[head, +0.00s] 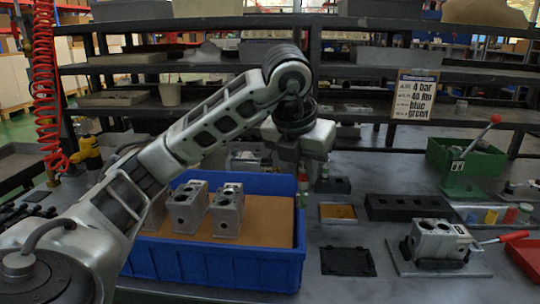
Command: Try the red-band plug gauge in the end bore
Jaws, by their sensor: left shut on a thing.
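My left gripper (304,168) hangs over the bench just past the right back corner of the blue bin, pointing down. It is shut on a small slim piece (302,188) with a reddish band, which looks like the red-band plug gauge; its lower part is hard to make out against the bin. A grey metal valve block (438,240) with bores on top and on its side sits in a fixture (405,262) at the right front, well apart from the gripper. I cannot tell which bore is the end bore. My right gripper is not in view.
The blue bin (215,267) holds several valve blocks (227,212).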

